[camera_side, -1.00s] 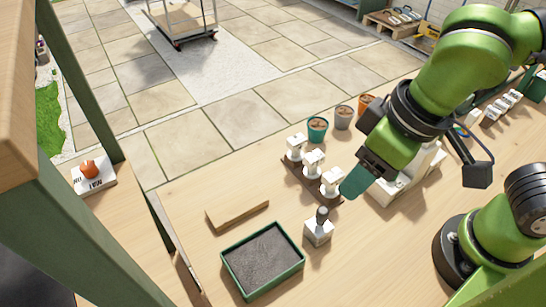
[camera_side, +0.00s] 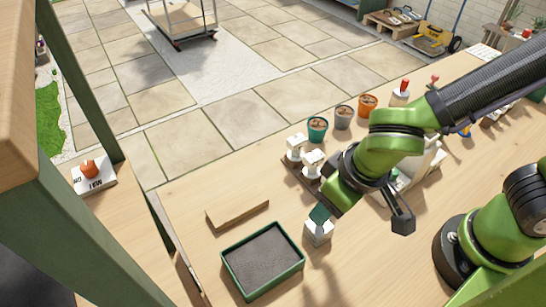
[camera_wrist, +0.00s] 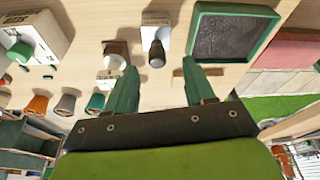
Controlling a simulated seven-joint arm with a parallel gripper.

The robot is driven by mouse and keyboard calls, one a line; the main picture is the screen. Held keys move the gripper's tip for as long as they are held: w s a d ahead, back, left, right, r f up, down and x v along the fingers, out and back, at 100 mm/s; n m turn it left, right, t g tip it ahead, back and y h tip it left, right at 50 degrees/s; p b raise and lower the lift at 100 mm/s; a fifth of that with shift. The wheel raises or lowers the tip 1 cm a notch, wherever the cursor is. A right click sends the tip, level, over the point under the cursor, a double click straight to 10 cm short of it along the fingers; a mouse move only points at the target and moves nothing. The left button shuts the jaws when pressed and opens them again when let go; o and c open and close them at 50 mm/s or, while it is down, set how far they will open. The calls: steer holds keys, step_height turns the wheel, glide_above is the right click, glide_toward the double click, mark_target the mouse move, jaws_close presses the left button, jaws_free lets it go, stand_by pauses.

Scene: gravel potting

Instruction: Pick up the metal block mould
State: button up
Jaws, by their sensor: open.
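The metal block mould (camera_side: 318,233) is a small pale block on the bench. Its dark upright handle shows in the wrist view (camera_wrist: 156,54), above its pale body (camera_wrist: 154,33). My gripper (camera_side: 320,213) is at the top of the block in the side view, its green fingers hiding the handle there. In the wrist view my gripper (camera_wrist: 160,80) is open, with the handle ahead of the gap between the fingers and nothing gripped. I cannot tell whether a finger touches the block.
A green tray of dark gravel (camera_side: 225,264) lies left of the block. A wooden strip (camera_side: 237,214) lies behind the tray. A dark rack with white-headed pieces (camera_side: 290,167) stands behind the block. Several pots (camera_side: 317,129) stand along the far edge.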

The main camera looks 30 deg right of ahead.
steer(key=x, duration=0.5)
steer(key=shift+d, duration=0.2)
jaws_close()
